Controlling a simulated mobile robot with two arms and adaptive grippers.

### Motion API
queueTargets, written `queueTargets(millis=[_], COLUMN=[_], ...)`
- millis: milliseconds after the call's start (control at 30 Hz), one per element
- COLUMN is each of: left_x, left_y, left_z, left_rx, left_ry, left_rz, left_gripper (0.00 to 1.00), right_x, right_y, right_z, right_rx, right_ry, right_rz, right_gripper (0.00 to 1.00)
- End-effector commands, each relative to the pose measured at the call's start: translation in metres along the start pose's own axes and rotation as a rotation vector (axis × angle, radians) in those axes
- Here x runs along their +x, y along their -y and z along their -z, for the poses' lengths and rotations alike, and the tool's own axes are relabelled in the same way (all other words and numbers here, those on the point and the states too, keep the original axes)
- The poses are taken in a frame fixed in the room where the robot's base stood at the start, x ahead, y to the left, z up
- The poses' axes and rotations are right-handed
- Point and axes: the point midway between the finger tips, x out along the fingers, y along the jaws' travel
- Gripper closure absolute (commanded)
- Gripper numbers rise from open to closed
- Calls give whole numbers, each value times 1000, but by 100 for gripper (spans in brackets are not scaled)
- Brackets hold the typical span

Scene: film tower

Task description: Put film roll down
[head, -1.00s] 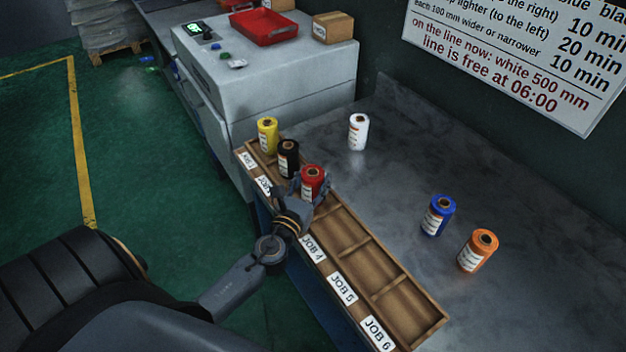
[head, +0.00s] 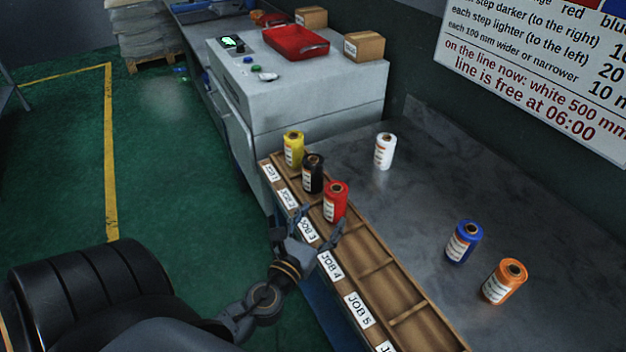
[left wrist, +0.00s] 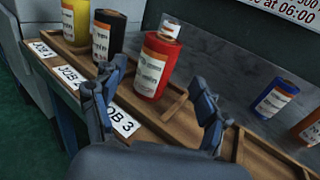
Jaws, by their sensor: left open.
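The red film roll (head: 335,201) stands upright in the JOB 3 compartment of the wooden tray (head: 408,309). It also shows in the left wrist view (left wrist: 153,68), just beyond the fingertips. My left gripper (head: 322,228) is open and empty, with its fingers apart on the near side of the red roll, clear of it. The black roll (head: 313,174) stands at JOB 2 and the yellow roll (head: 293,149) at JOB 1. The white roll (head: 385,151), blue roll (head: 463,241) and orange roll (head: 504,281) stand on the grey table. My right gripper is out of view.
The tray's compartments from JOB 4 onward look empty where they show. A grey machine (head: 300,95) with a red bin (head: 295,43) and a cardboard box (head: 364,46) stands behind. A sign (head: 545,70) hangs on the wall. The table between the white and blue rolls is clear.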

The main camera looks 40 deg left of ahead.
Motion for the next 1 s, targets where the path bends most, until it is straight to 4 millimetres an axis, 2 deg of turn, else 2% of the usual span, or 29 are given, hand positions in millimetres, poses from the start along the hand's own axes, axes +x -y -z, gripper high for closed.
queueTargets(millis=[100, 300, 900, 1000], left_x=[-20, -37, -39, -39], left_y=[0, 0, 0, -3], left_z=[4, 1, -1, -2], left_rx=[-1, 0, -1, -44], left_ry=[-2, 0, 1, 0], left_rz=[0, -1, -1, -17], left_gripper=[26, 26, 26, 26], right_x=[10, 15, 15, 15], right_y=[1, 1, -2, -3], right_z=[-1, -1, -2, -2], right_rx=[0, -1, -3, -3], right_ry=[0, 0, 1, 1], right_rz=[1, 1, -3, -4], right_gripper=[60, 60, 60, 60])
